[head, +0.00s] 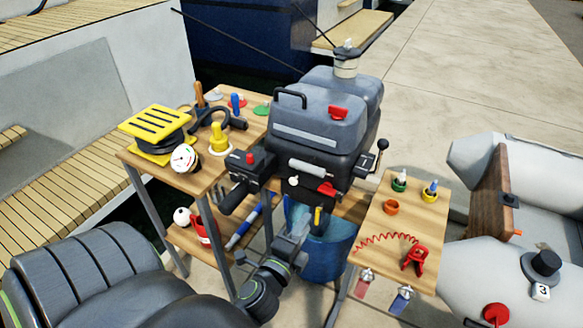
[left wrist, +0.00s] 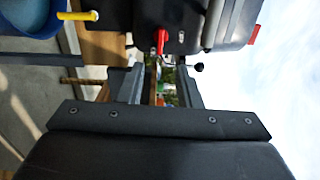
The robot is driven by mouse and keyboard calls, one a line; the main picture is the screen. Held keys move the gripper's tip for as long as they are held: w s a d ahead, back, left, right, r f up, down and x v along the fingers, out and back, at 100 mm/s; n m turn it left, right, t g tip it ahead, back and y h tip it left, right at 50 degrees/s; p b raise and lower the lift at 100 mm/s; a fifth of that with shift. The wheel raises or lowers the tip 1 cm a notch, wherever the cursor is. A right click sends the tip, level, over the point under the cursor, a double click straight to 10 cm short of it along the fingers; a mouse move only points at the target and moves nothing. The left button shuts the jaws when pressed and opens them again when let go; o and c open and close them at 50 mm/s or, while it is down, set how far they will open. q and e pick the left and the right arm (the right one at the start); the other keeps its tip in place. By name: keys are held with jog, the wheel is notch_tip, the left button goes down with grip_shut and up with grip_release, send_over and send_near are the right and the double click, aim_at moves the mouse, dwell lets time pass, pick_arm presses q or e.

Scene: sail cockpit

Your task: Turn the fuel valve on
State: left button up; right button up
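The fuel valve appears to be the small red lever (head: 327,188) low on the front of the dark outboard engine (head: 318,130). The lever (left wrist: 161,42) also shows in the left wrist view, ahead of the gap between my fingers, with no visible contact. My left gripper (head: 303,222) is below the lever in the head view, pointing up at the engine. In the left wrist view the left gripper (left wrist: 159,80) has its two fingers apart with nothing held between them. I cannot read the valve's on or off marking. My right gripper is not in view.
A yellow-ended rod (head: 317,215) stands out close beside my left gripper. A blue tub (head: 335,250) is under the engine. A wooden side table (head: 405,222) on the right holds small cups and a red clip. A black-knobbed lever (head: 382,146) is on the engine's right.

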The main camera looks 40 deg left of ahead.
pick_arm(q)
jog(key=v, duration=0.5)
jog(key=shift+s+b, duration=0.3)
jog(key=shift+b, duration=0.1)
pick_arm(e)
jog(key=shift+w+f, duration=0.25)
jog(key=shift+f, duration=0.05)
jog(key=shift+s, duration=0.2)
